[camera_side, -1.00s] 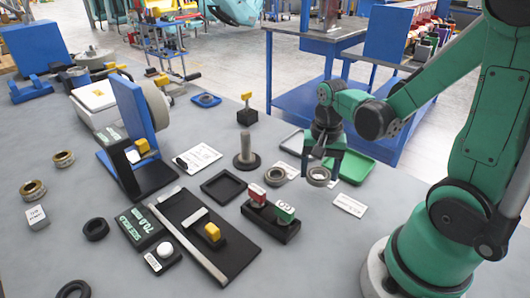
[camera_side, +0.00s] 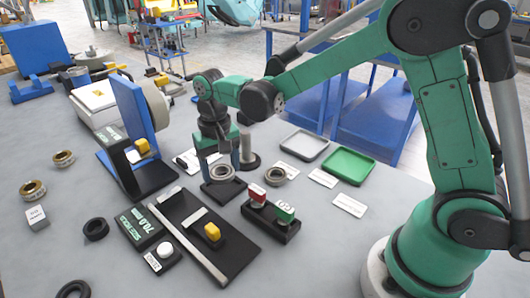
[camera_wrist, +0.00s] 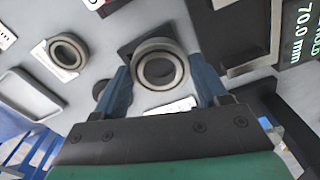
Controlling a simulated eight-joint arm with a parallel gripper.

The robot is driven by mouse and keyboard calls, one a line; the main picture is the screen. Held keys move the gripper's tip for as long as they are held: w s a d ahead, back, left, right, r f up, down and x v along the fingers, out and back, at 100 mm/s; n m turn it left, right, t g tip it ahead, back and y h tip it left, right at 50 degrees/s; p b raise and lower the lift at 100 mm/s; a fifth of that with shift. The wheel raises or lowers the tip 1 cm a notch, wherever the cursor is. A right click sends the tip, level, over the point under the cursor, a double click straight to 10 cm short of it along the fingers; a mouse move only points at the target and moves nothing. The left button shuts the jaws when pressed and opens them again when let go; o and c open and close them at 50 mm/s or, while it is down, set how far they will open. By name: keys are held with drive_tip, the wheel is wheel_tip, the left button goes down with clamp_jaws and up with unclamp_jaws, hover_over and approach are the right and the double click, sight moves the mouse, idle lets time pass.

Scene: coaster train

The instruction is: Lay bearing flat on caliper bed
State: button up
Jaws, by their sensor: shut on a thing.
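My gripper (camera_side: 221,164) is shut on a steel ring bearing (camera_side: 222,173) and holds it roughly level above the small black square tray (camera_side: 224,194). In the wrist view the bearing (camera_wrist: 137,66) sits between the two blue fingers (camera_wrist: 160,88), with part of the tray (camera_wrist: 128,46) behind it. The caliper bed (camera_side: 237,262) is the long black plate in front of the tray, with a silver strip along its edge, a light bar and a yellow-topped slider (camera_side: 212,232). The bed also shows at the upper right of the wrist view (camera_wrist: 228,30).
A second bearing (camera_side: 275,177) lies on the table right of the tray. The display box (camera_side: 139,226) is left of the bed.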

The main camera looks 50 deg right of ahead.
sight(189, 210)
drive_tip(key=a+n, duration=0.1)
drive_tip(key=a, duration=0.1)
drive_tip(key=w+a+n, duration=0.1)
drive_tip(key=a, duration=0.2)
drive_tip(key=w+a+n, duration=0.1)
drive_tip(key=a, duration=0.2)
drive_tip(key=shift+d, duration=0.1)
drive_tip(key=shift+f, duration=2.25)
drive_tip(key=shift+f, duration=0.2)
